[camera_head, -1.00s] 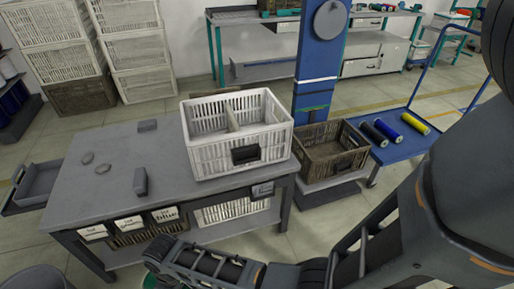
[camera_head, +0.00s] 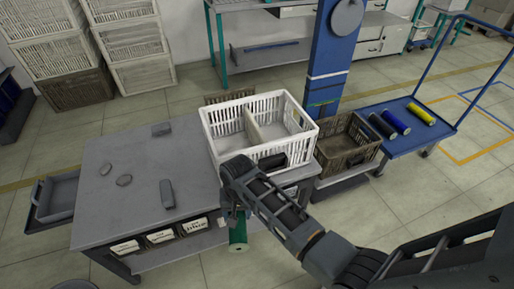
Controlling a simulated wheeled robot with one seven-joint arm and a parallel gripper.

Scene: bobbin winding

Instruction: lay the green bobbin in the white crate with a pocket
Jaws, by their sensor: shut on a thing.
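The green bobbin (camera_head: 238,236) hangs upright below my gripper (camera_head: 237,213), in front of the table's front edge. My gripper is shut on its upper end; the fingers are small and partly hidden by the wrist. The white crate (camera_head: 225,151) stands on the grey table, behind and to the right of my gripper. A divider splits it inside, and the floor that shows looks empty. A dark pocket (camera_head: 272,161) is on its front wall, partly hidden by my arm.
The grey table (camera_head: 135,205) has several small grey objects on its left half. A brown crate (camera_head: 338,163) stands right of the white crate. A blue cart (camera_head: 408,150) carries black, blue and yellow rolls. A blue post (camera_head: 332,55) rises behind.

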